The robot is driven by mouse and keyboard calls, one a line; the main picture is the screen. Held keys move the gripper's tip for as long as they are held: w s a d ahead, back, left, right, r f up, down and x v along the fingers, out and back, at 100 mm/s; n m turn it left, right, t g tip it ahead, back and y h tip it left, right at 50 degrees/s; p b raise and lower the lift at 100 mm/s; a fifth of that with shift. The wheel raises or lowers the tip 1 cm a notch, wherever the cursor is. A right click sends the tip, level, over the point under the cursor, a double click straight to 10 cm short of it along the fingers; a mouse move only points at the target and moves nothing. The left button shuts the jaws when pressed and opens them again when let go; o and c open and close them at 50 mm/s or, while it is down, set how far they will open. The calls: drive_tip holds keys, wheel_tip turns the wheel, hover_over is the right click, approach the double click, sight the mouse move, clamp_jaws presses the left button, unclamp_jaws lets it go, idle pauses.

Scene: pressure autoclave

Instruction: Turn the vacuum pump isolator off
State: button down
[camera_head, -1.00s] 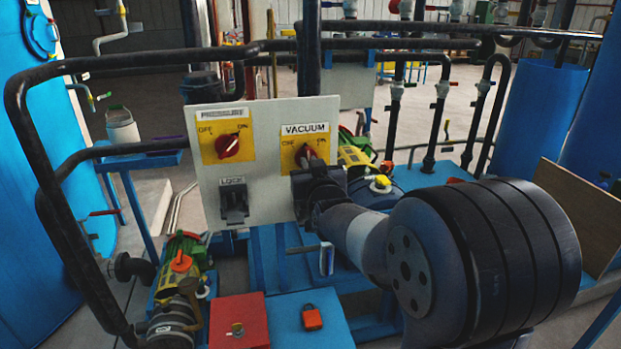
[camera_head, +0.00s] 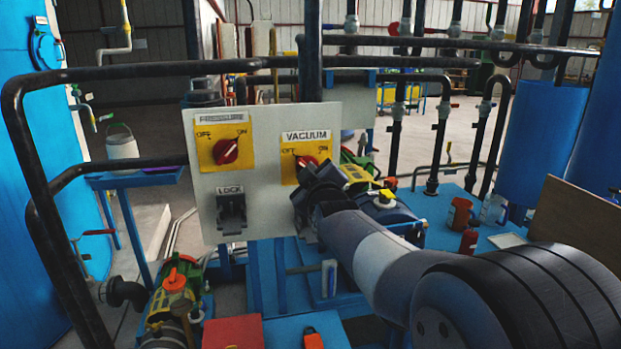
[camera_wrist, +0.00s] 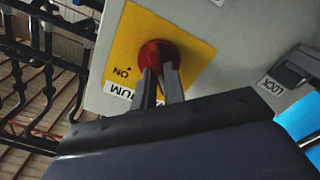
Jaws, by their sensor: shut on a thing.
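The vacuum isolator is a red rotary knob (camera_head: 307,160) on a yellow plate (camera_head: 288,171) marked OFF at left and ON at right, under a VACUUM label. My gripper (camera_head: 308,166) reaches it from below right. In the wrist view both fingers (camera_wrist: 160,78) meet the red knob (camera_wrist: 153,50) and are shut on its grip. The ON mark (camera_wrist: 122,72) shows there upside down; OFF is not readable. My gripper partly covers the knob, so I cannot tell its exact angle.
The same grey panel (camera_head: 262,205) carries a red PRESSURE knob (camera_head: 226,151) with its pointer toward ON, and a black LOCK latch (camera_head: 231,212). Pumps and a red box (camera_head: 234,332) sit below.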

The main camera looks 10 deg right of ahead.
idle(0.4)
drive_tip(key=c, duration=1.5)
unclamp_jaws()
drive_tip(key=shift+s, duration=0.1)
drive_tip(key=s, duration=1)
drive_tip(key=shift+s+b, duration=0.3)
drive_tip(key=shift+b, duration=0.05)
drive_tip(key=shift+w+p, duration=0.3)
drive_tip(key=shift+w, duration=5.15)
drive_tip(key=shift+s, duration=0.1)
